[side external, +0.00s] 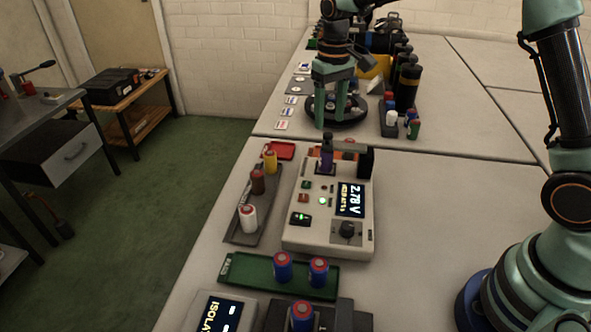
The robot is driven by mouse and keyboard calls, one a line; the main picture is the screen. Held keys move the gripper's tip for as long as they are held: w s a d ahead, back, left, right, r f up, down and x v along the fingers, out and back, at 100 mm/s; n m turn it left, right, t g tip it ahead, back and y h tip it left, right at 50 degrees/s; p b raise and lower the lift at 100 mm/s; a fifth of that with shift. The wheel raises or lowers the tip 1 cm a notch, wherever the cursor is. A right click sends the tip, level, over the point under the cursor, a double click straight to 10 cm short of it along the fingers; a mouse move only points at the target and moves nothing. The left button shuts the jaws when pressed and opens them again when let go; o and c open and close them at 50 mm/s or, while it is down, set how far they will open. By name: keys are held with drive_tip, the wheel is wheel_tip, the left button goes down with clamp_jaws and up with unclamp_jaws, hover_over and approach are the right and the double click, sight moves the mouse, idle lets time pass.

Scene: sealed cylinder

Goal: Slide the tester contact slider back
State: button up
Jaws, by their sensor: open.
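The tester (326,240) is a beige box with a screen reading 2.78 V, a black knob and a lit green indicator. My gripper (330,120) has teal fingers pointing down.
A grey tray (241,238) with several cells lies left of the tester. A green tray (240,268) with blue cells lies in front. A red tray (288,143) is behind left. A round black stand (358,122) and black cylinders (408,83) are farther back. The table right of the tester is clear.

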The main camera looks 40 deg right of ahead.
sight(328, 134)
drive_tip(key=shift+f, duration=1.85)
clamp_jaws()
